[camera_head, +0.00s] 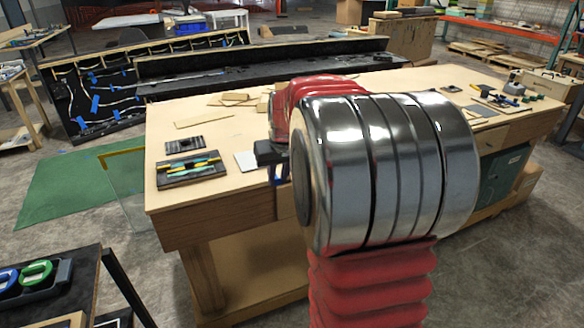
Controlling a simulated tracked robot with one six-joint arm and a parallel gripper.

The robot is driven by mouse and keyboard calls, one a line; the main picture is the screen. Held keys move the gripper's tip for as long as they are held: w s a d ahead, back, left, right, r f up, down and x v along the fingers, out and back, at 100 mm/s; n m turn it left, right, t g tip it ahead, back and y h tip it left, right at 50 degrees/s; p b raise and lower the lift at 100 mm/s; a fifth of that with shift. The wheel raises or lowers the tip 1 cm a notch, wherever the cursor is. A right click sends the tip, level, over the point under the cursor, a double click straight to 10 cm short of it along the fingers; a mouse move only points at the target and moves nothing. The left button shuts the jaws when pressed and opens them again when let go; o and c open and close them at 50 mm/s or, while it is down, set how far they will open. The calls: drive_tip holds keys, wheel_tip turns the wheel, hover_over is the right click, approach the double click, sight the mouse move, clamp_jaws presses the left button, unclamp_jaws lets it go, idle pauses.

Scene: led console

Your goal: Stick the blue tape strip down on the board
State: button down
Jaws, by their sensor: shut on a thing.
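My gripper (270,153) is a dark shape beyond my red and silver arm, over the left part of the wooden workbench. A small blue strip (284,171) shows just below its jaws, mostly hidden by my arm. The jaws are shut on it, though their tips are hard to make out. A black board (72,112) with white wires and several blue tape pieces stands tilted in a wooden frame behind the bench at left. My gripper is well apart from it, to its right and nearer to me.
The wooden workbench (240,197) fills the middle. On it lie a dark tray (165,182) with yellow and teal tools, a small dark plate (185,143) and wood pieces (204,121). A long black console (270,65) stands behind. Tape rolls (36,273) sit at lower left.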

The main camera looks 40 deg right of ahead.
drive_tip(key=w+a+f+n, duration=0.1)
drive_tip(key=a+f, duration=0.3)
drive_tip(key=a, duration=0.5)
drive_tip(key=w+a+f+n+y, duration=0.1)
drive_tip(key=w+a+f, duration=0.1)
drive_tip(key=a+f, duration=0.3)
drive_tip(key=w+a+f+n, duration=0.1)
drive_tip(key=a+f, duration=0.4)
drive_tip(key=a, duration=0.8)
drive_tip(key=shift+w+n+y, duration=0.3)
drive_tip(key=shift+w+n, duration=0.1)
drive_tip(key=shift+n, duration=0.2)
drive_tip(key=shift+a+f, duration=0.1)
drive_tip(key=shift+a, duration=0.1)
